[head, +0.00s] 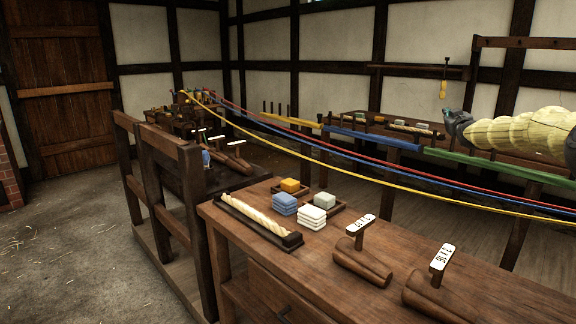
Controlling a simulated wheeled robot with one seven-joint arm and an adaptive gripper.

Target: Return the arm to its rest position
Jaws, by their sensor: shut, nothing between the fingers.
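The nearest thing is a wooden bench (330,262) in the lower right. On it lie a dark tray (292,239) with a pale twisted rope piece (255,214), a blue folded stack (285,204) and a white folded stack (312,217).
A wooden rail frame (190,190) stands left of the bench. The floor (60,250) at the left is clear.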

